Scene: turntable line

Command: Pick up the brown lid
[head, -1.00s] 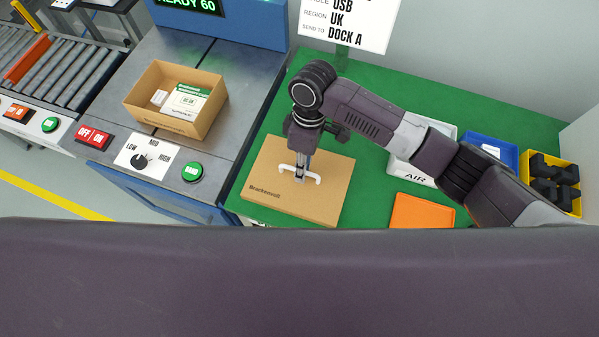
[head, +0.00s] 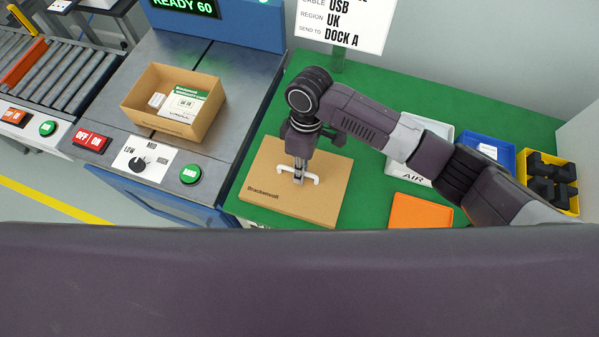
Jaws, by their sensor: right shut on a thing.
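The brown lid (head: 277,206) lies flat on the green mat (head: 368,190). It carries the word "Brackenvolt" and a white handle (head: 312,180) at its middle. My right gripper (head: 298,178) points down at the handle and is shut on it. The fingertips partly cover the handle's middle. I cannot make out any gap between the lid and the mat. My left gripper is not in view.
An open brown box (head: 151,118) with papers inside stands on the grey machine top to the left. Right of the lid are an orange pad (head: 420,211), a white tray, a blue tray (head: 505,147) and a yellow bin (head: 571,203). A sign (head: 340,22) stands behind.

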